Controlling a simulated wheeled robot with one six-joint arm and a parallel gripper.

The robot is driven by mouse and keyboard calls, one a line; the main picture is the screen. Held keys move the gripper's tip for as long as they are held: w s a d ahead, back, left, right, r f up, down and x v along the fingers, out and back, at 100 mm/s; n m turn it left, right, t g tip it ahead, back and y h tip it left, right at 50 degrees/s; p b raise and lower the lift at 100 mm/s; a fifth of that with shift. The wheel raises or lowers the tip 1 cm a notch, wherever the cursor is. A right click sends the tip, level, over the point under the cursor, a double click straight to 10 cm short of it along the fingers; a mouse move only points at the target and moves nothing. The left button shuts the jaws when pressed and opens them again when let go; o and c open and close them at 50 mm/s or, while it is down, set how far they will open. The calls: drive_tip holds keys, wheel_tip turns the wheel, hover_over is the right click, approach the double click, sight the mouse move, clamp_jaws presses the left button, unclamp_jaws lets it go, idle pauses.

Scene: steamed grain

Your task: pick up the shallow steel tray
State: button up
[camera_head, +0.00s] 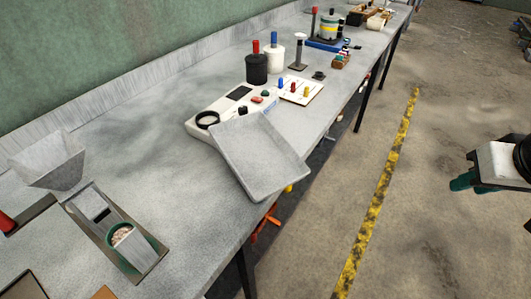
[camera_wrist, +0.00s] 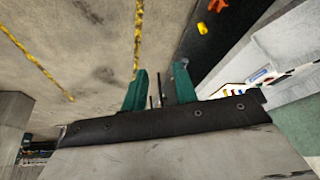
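The shallow steel tray (camera_head: 262,158) is grey, square-cornered and low-rimmed, and looks empty. In the head view it sits at the front edge of the bench, partly covering the white instrument behind it, with its front part reaching past the edge. I cannot tell whether it touches the instrument. My gripper (camera_head: 460,182) is at the right of the head view, over the floor and well apart from the tray. In the wrist view my gripper's two teal fingers (camera_wrist: 160,88) stand apart with nothing held between them. I cannot make out the tray in the wrist view.
The white instrument (camera_head: 198,125) stands behind the tray, with a black jar (camera_head: 257,69) and white jar (camera_head: 273,62) beyond. The floor (camera_head: 420,140) between bench and gripper is clear.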

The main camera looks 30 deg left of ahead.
drive_tip(key=w+a+f+n+t+y, duration=0.1)
drive_tip(key=w+a+f+n+y, duration=0.2)
drive_tip(key=a, duration=1)
drive_tip(key=n+y, duration=0.6)
drive_tip(key=y, duration=0.1)
approach(229, 159)
drive_tip(key=shift+x, duration=1.2)
drive_tip(key=shift+a+f, duration=0.1)
drive_tip(key=shift+a, duration=0.35)
drive_tip(key=x, duration=0.7)
drive_tip(key=shift+w+d+f, duration=0.1)
drive_tip(key=shift+w, duration=0.15)
clamp_jaws()
drive_tip(key=shift+t, duration=0.3)
